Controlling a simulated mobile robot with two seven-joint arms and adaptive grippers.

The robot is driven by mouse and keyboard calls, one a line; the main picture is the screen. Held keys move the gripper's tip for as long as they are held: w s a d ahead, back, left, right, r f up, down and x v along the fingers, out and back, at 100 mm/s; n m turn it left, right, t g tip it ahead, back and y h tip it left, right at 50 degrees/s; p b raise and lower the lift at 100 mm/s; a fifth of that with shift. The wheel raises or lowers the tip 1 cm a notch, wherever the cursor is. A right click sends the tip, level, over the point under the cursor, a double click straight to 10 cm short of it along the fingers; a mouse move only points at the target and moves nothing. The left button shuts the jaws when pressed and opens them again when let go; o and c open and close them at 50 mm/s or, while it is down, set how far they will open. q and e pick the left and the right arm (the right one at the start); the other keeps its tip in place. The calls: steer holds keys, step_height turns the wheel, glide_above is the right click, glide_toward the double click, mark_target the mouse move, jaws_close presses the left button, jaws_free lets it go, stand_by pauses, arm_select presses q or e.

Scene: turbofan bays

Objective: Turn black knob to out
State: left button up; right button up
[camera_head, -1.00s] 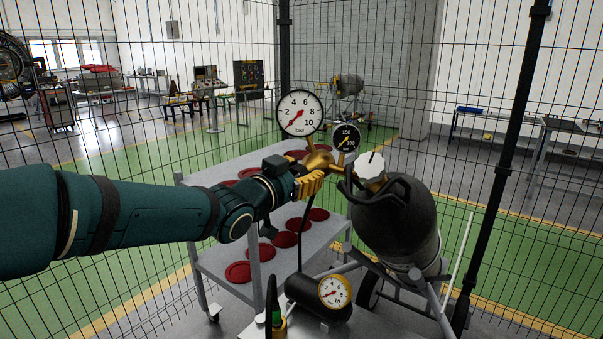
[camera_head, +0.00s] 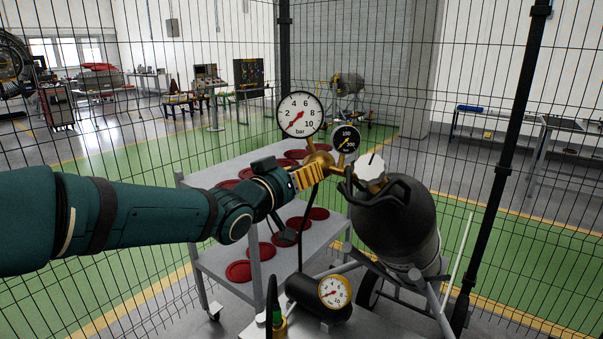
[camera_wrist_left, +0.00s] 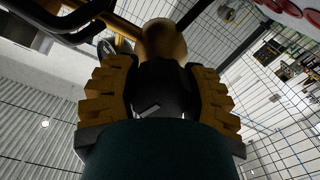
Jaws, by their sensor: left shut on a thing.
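The black knob (camera_wrist_left: 170,85) sits between the two yellow fingers of my left gripper (camera_wrist_left: 165,78) in the left wrist view, with a pale mark on its face. The fingers are shut on its sides. The knob joins the brass regulator body (camera_wrist_left: 163,38). In the head view my left gripper (camera_head: 310,176) reaches the regulator (camera_head: 319,160) from the left and hides the knob. A large bar gauge (camera_head: 300,114) stands above the regulator, its red needle pointing lower left. A smaller black gauge (camera_head: 346,139) is beside it. My right gripper is not in view.
A dark gas cylinder (camera_head: 396,232) with a white valve knob (camera_head: 370,166) stands right of the gripper. A grey shelf cart (camera_head: 222,262) with red discs is behind my arm. A small tank with a gauge (camera_head: 334,292) is below. Wire mesh fencing surrounds the area.

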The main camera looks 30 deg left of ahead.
arm_select(q)
steer(key=shift+f+n, duration=0.15)
steer(key=shift+n, duration=1.45)
steer(key=o, duration=1.2)
steer(key=s+a, duration=0.1)
steer(key=s, duration=1.1)
